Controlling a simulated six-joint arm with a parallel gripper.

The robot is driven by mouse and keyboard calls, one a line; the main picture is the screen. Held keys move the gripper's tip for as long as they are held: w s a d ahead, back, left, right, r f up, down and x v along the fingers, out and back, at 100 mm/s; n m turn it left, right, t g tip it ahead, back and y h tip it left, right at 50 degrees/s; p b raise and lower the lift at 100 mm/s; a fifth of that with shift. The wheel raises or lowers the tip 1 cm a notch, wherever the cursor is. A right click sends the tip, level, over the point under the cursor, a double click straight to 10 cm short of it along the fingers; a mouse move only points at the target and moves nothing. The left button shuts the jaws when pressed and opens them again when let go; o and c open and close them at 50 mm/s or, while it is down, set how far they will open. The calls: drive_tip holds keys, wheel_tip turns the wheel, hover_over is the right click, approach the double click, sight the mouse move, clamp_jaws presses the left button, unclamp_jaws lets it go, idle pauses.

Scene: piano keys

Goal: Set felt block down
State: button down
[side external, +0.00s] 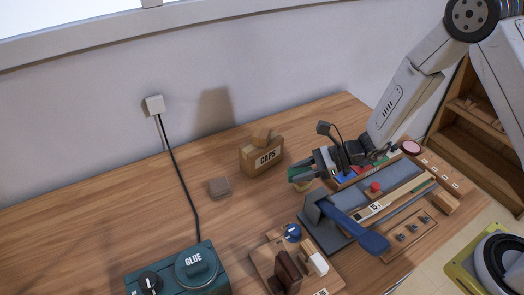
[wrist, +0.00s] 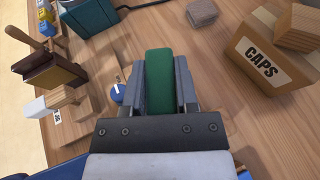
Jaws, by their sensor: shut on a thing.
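A green felt block (wrist: 158,80) sits between the two grey fingers of my gripper (wrist: 160,85) in the wrist view. My gripper is shut on it, and the block's far end sticks out slightly past the fingertips. In the side view, the green block (side external: 298,173) shows at the left end of my gripper (side external: 310,170), near the tool board. It looks held above the table, but the exact height is hard to tell. The fingers hide part of the block.
A CAPS box (side external: 262,155) stands behind, with a grey-brown block (side external: 220,188) on the table left of it. A teal GLUE box (side external: 178,272) is front left. The tool board (side external: 375,200) with a blue-handled tool lies right. Table between the boxes is mostly clear.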

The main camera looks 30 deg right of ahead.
drive_tip(key=w+d+m+t+h, duration=0.2)
drive_tip(key=d, duration=0.7)
drive_tip(key=w+d+m+t+h, duration=0.1)
drive_tip(key=w+d+m+t, duration=0.15)
drive_tip(key=d, duration=0.65)
hover_over(311, 149)
drive_tip(key=s, duration=0.1)
drive_tip(key=f, duration=0.8)
drive_tip(key=shift+s, duration=0.2)
drive_tip(key=shift+w+f, duration=0.6)
drive_tip(key=shift+f, duration=0.1)
drive_tip(key=shift+w+f, duration=0.1)
drive_tip(key=shift+w+f, duration=0.1)
drive_tip(key=shift+f, duration=1.55)
drive_tip(key=shift+f, duration=0.1)
